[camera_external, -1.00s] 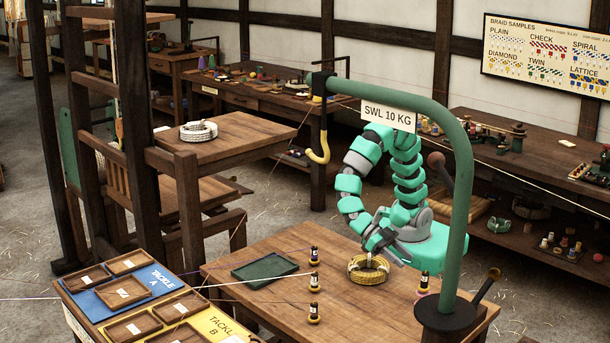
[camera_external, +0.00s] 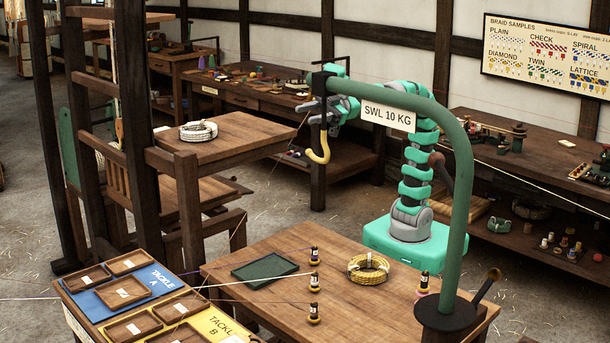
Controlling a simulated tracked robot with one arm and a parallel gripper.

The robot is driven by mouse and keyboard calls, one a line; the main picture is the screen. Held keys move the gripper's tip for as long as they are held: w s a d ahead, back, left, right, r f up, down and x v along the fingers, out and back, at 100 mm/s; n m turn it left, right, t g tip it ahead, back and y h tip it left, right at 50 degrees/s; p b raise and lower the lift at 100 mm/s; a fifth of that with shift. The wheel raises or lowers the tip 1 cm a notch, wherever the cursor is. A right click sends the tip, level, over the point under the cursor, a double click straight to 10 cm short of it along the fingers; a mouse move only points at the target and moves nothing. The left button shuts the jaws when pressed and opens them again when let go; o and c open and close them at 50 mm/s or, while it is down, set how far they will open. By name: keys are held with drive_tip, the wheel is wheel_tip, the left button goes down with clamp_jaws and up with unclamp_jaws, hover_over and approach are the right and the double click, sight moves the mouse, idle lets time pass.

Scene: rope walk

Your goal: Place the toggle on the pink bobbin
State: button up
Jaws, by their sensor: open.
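My gripper (camera_external: 322,113) is raised in the air above and behind the table, partly hidden by the black hook mount. It is open, and I see nothing held in it. A small pink patch (camera_external: 421,292) shows low beside a dark, yellow-ended bobbin (camera_external: 424,281) at the table's right. It may be the pink bobbin, but it is too small to tell. I cannot make out the toggle. A coil of yellow rope (camera_external: 368,268) lies on the wooden table (camera_external: 345,310).
A green tray (camera_external: 264,274) lies at the table's left. A green crane post (camera_external: 463,230) with a yellow hook (camera_external: 318,150) arches over the table, close to my gripper. Thin lines run to the bobbins. Labelled wooden trays (camera_external: 124,291) stand at front left.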

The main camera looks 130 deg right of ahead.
drive_tip(key=s+r+m+g, duration=0.2)
drive_tip(key=s+m, duration=0.2)
drive_tip(key=s, duration=0.8)
drive_tip(key=shift+s+d+r+g, duration=0.15)
drive_tip(key=shift+s+r+g, duration=0.05)
drive_tip(key=shift+g, duration=0.2)
